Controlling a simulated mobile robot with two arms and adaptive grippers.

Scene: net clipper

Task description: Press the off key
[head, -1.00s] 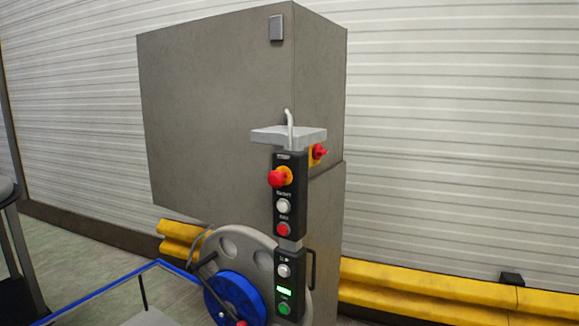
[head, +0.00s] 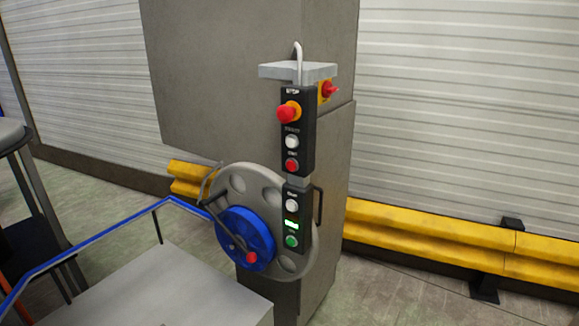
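A black upper control panel (head: 297,130) hangs on the grey machine cabinet (head: 240,80). It carries a red mushroom button on a yellow base (head: 289,112), a white button (head: 291,141) and a flat red button (head: 292,165). The labels are too small to read, so I cannot tell which is the off key. Neither of my grippers is in view.
A grey wheel with a blue hub (head: 245,238) and red knob stands left of the lower panel. A blue rail (head: 110,232) edges a grey platform (head: 180,290) in front. Yellow barriers (head: 430,230) run along the wall. Floor at lower right is largely clear.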

